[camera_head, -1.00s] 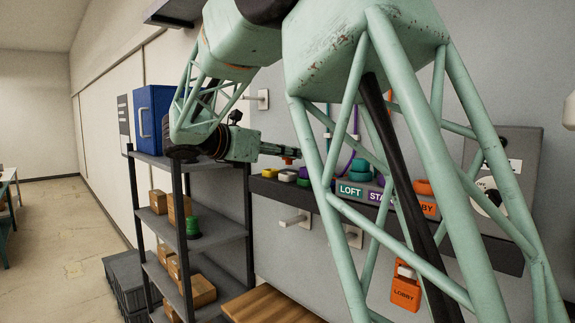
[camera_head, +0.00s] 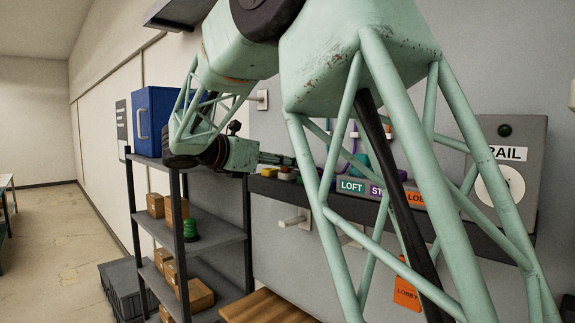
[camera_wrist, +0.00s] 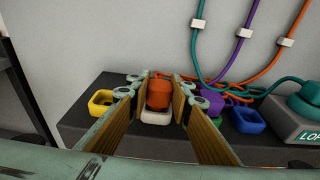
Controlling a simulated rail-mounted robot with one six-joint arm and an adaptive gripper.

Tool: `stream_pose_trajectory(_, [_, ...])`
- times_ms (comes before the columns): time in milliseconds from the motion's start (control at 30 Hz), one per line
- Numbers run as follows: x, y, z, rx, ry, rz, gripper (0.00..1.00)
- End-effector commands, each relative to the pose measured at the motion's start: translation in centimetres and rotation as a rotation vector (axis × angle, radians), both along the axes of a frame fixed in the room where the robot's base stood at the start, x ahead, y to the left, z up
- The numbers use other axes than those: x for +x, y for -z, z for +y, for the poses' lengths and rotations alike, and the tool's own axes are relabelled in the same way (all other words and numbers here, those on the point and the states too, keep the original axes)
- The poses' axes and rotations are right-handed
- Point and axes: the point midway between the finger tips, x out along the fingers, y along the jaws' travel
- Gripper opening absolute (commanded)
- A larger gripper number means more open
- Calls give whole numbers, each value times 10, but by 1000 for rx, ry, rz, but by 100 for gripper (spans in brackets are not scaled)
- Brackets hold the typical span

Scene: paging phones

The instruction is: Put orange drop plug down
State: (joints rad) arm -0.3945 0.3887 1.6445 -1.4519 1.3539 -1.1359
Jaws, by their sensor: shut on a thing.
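In the wrist view the orange drop plug (camera_wrist: 159,92) is upright between the two fingers of my gripper (camera_wrist: 158,94), which is shut on it. The plug's lower end is at a small white cup (camera_wrist: 156,118) on the dark shelf (camera_wrist: 78,124). Whether it rests on the cup's bottom is hidden. In the head view my gripper (camera_head: 281,159) is low over the shelf's left end, and the plug is not clear there.
A yellow cup (camera_wrist: 101,103) stands left of the white one. A blue cup (camera_wrist: 248,120) and a grey LOFT unit (camera_wrist: 296,124) are to the right. Teal, purple and orange cords run down the wall. A rack with a blue box (camera_head: 153,118) stands left.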

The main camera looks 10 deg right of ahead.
Motion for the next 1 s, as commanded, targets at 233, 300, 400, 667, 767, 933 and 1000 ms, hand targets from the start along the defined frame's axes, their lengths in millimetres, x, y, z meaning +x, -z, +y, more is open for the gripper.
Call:
stream_pose_trajectory(233, [0, 1, 0, 0, 0, 0, 9])
stream_pose_trajectory(300, [0, 3, 0, 0, 0, 0, 9])
stream_pose_trajectory(400, [0, 4, 0, 0, 0, 0, 9])
stream_pose_trajectory(667, [0, 5, 0, 0, 0, 0, 33])
stream_pose_trajectory(767, [0, 5, 0, 0, 0, 0, 33])
stream_pose_trajectory(933, [0, 5, 0, 0, 0, 0, 33])
stream_pose_trajectory(1000, [0, 4, 0, 0, 0, 0, 33])
